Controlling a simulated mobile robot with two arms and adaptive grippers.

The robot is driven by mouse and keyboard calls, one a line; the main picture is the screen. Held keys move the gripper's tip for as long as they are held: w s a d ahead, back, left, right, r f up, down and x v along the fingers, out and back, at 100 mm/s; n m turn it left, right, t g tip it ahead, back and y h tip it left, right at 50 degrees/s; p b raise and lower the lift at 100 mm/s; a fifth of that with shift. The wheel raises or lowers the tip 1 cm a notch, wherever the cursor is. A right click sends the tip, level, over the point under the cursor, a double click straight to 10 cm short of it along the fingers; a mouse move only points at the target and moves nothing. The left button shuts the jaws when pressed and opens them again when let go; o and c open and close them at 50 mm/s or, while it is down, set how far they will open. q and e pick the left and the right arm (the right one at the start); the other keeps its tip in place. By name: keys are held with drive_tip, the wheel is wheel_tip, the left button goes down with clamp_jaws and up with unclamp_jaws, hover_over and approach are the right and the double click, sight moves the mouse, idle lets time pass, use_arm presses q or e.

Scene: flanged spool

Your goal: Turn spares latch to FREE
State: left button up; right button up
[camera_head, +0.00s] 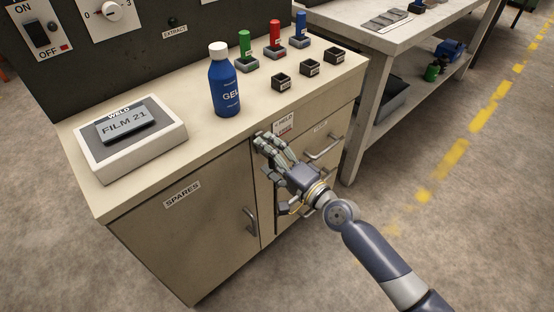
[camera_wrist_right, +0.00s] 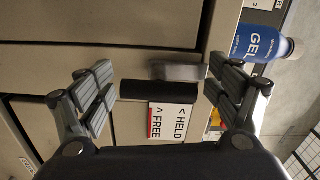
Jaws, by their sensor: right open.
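The spares latch shows in the right wrist view as a dark bar (camera_wrist_right: 158,91) with a grey block (camera_wrist_right: 178,72) beside it, on the cabinet front. A white label (camera_wrist_right: 172,123) with a red edge, reading HELD and FREE with arrows, sits next to the bar. The label also shows in the head view (camera_head: 284,123). My right gripper (camera_wrist_right: 160,82) is open, its fingers on either side of the latch with gaps to it. In the head view my right gripper (camera_head: 268,158) is at the cabinet's upper front and hides the latch. My left gripper is not in view.
The SPARES door (camera_head: 190,235) is closed, with its handle (camera_head: 250,222) left of my gripper. A drawer handle (camera_head: 324,149) is on the right. On the counter stand a blue GEL bottle (camera_head: 224,85), a FILM 21 box (camera_head: 128,135) and several small holders. A workbench (camera_head: 400,40) stands right.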

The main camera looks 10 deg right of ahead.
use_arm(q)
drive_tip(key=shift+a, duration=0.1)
use_arm(e)
drive_tip(key=v, duration=1.1)
drive_tip(key=shift+s+d, duration=0.2)
drive_tip(key=shift+s, duration=0.1)
